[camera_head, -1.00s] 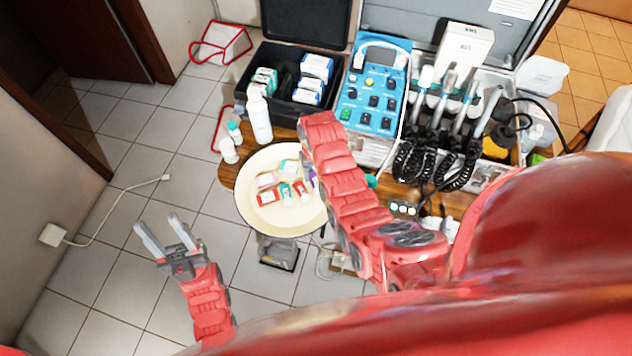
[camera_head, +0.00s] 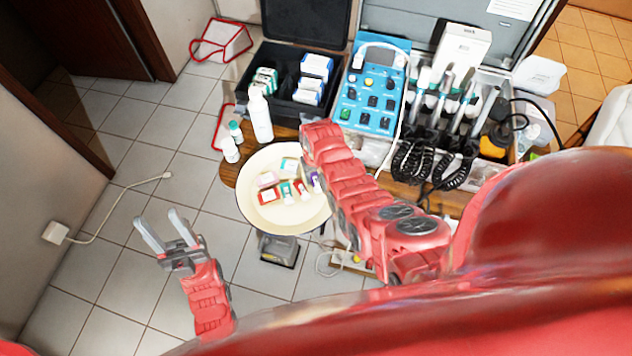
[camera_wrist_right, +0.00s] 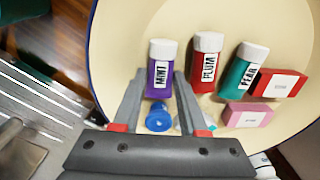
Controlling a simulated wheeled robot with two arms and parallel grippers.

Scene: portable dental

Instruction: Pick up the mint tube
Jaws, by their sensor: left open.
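The mint tube (camera_wrist_right: 160,76) is purple with a white cap and a label reading MINT. It lies in a round cream dish, and in the head view only a bit of purple (camera_head: 316,181) shows beside my right arm. My right gripper (camera_wrist_right: 159,80) is open, its fingertips on either side of the tube's lower part; contact cannot be told. In the head view my right arm hides that gripper. My left gripper (camera_head: 163,228) is open and empty over the tiled floor, left of the dish.
The dish (camera_head: 246,205) also holds a red PLUM tube (camera_wrist_right: 206,66), a teal PEAR tube (camera_wrist_right: 242,74), a red box (camera_wrist_right: 280,84), a pink box (camera_wrist_right: 247,115) and a blue round piece (camera_wrist_right: 158,118). White bottles (camera_head: 260,117) and an open case (camera_head: 285,112) stand behind.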

